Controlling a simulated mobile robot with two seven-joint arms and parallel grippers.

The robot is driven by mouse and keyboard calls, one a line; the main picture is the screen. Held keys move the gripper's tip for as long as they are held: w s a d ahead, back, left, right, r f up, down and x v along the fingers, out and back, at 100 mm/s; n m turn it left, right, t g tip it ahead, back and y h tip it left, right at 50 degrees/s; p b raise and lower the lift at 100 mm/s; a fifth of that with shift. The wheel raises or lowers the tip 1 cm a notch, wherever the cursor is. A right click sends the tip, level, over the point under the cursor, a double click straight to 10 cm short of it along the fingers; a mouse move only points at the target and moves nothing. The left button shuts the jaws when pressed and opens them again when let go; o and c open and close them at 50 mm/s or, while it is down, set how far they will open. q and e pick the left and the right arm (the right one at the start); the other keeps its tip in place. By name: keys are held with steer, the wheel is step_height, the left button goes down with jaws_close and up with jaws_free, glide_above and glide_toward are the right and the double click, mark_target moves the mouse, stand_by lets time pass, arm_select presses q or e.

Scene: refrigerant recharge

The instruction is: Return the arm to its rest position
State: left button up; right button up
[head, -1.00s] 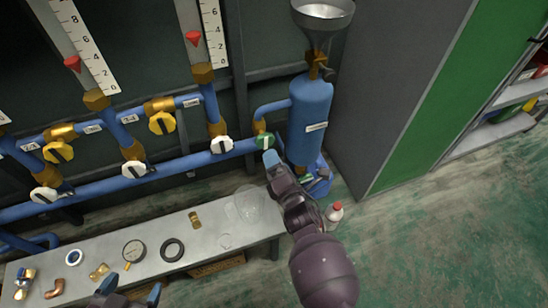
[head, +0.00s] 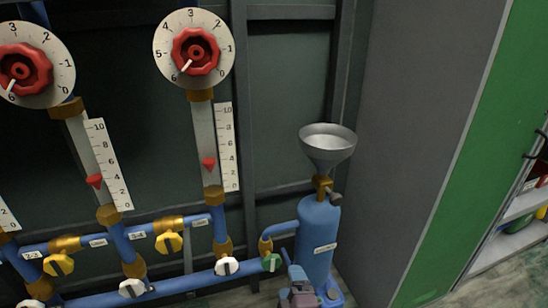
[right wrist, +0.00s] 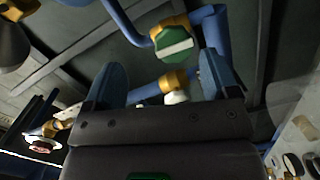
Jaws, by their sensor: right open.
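My right gripper (head: 293,270) shows at the bottom edge of the head view, just below and right of the green valve handle (head: 271,262). In the right wrist view my right gripper (right wrist: 163,62) has its two blue fingers spread apart with nothing held between them. The green handle (right wrist: 176,45) with its pale bar appears beyond the fingertips, between them in the picture; there is a visible gap. Most of my right arm is cut off below the head view. My left gripper is not in view.
A blue cylinder (head: 315,240) with a grey funnel (head: 328,146) stands right beside the right gripper. Blue pipes with yellow valves (head: 168,242), gauges and red dials (head: 195,52) fill the left. A grey cabinet side (head: 400,130) stands at right.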

steer(key=s+d+r+m+g+h+p, duration=0.25)
steer(key=s+d+r+m+p, duration=0.35)
steer(key=s+d+m, duration=0.65)
arm_select(q)
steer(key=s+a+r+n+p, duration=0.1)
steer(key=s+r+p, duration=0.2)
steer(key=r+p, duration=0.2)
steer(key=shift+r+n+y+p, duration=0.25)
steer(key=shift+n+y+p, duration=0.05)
steer(key=shift+p, duration=0.1)
arm_select(e)
steer(key=s+d+m+g, duration=0.1)
steer(key=s+d, duration=0.2)
steer(key=s, duration=0.4)
steer(key=s+d+r+m+g+h, duration=0.1)
steer(key=s+d, duration=0.3)
steer(key=s, duration=0.4)
steer(key=s+d+m+g, duration=0.1)
steer(key=s+d, duration=0.2)
steer(key=s, duration=0.4)
steer(key=shift+s+d+r+m, duration=0.25)
steer(key=shift+s+r+m, duration=0.1)
steer(key=shift+s+r, duration=0.05)
